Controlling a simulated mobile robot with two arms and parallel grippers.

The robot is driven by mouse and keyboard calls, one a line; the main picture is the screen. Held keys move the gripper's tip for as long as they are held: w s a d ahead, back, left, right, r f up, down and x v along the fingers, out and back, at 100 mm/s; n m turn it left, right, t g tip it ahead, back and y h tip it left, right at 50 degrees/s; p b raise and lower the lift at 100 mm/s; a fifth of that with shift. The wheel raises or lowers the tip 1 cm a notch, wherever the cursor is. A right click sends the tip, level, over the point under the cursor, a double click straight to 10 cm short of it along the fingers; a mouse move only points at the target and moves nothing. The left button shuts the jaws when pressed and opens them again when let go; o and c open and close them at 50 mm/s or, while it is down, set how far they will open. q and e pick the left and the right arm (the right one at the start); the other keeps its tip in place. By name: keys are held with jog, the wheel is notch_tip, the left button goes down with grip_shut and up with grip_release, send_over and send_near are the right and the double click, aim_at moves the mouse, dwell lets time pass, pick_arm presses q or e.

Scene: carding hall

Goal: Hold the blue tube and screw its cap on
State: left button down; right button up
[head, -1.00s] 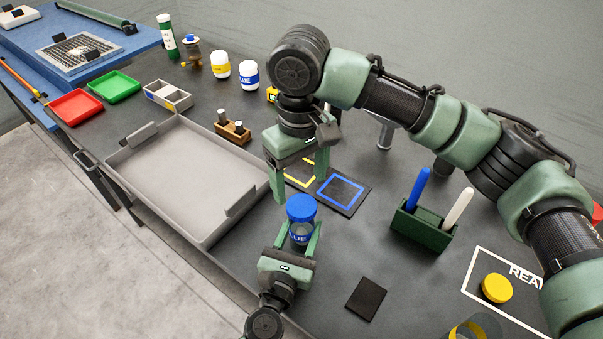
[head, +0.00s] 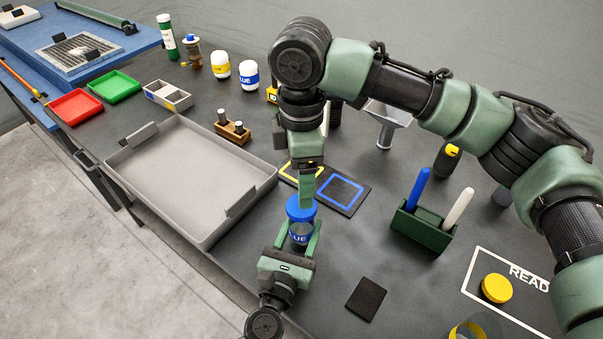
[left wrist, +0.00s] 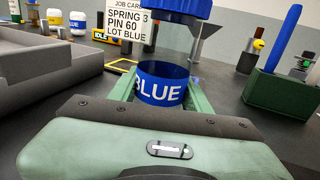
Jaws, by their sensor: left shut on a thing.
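The blue tube (head: 301,236) stands upright, clear-walled with a blue label band, and its label (left wrist: 160,88) fills the middle of the left wrist view. My left gripper (head: 302,240) is shut on it, one finger on each side. The blue cap (head: 300,210) is at the top of the tube; its lower part (left wrist: 182,9) also shows above the label in the left wrist view. I cannot tell how far it is threaded. My right gripper (head: 306,192) points down at the cap, its fingers lined up one behind the other, so their gap is hidden.
A grey tray (head: 180,185) lies left. Behind the tube is a dark mat with yellow and blue squares (head: 342,193). A green holder (head: 422,228) with a blue and a white pen stands right. A yellow lid (head: 496,288) and a dark pad (head: 366,298) lie nearer.

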jog(key=shift+f, duration=0.1)
jog(key=shift+f, duration=3.9)
jog(key=c, duration=1.5)
jog(key=o, duration=1.7)
jog(key=shift+c, duration=0.2)
notch_tip(320, 180, up, 12)
